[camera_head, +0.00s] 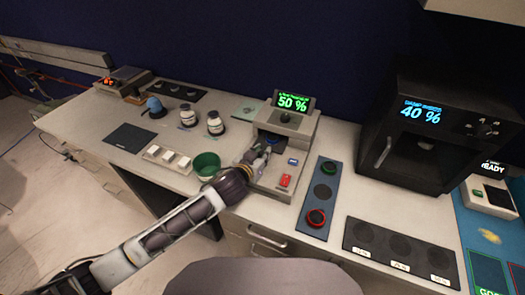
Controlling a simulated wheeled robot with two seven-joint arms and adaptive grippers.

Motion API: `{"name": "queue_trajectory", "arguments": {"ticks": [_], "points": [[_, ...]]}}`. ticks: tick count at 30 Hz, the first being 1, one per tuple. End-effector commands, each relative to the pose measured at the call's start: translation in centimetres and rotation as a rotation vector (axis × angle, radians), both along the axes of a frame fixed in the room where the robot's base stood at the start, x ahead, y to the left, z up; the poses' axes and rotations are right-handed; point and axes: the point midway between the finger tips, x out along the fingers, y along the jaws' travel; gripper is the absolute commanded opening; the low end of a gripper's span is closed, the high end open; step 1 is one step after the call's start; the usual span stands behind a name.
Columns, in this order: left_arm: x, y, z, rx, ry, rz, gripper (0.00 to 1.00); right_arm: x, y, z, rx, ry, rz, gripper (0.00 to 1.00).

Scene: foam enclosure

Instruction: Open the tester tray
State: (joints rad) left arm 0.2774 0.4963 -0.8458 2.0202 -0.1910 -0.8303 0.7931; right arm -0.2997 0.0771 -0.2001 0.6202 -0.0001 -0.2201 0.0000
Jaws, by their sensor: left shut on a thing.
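The tester (296,124) is a light grey machine with a green "50 %" display, standing in the middle of the bench. It has a dark recess low on its front, and a red and a blue button beside it. My left gripper (262,149) reaches in from the lower left and is shut at the front of the tester, at the tray. The fingers cover the tray's grip, so its edge and how far out it stands are hard to tell. My right gripper is not in view.
A green bowl (207,164) stands close left of my left gripper. Two white jars (214,125) and a blue item (155,106) stand farther left. A blue panel with green and red rings (316,217) lies right of the tester. A black "40 %" oven (430,135) stands farther right.

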Motion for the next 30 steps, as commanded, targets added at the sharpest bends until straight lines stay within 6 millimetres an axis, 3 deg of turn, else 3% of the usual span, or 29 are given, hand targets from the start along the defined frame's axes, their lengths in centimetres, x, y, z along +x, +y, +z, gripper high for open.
{"name": "queue_trajectory", "arguments": {"ticks": [22,30], "points": [[-5.6,2.3,-0.2,0.003,0.006,0.000,0.00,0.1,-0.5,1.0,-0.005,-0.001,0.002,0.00],[-6.6,2.8,-0.1,0.004,0.003,0.000,0.00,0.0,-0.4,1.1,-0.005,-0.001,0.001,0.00]]}}
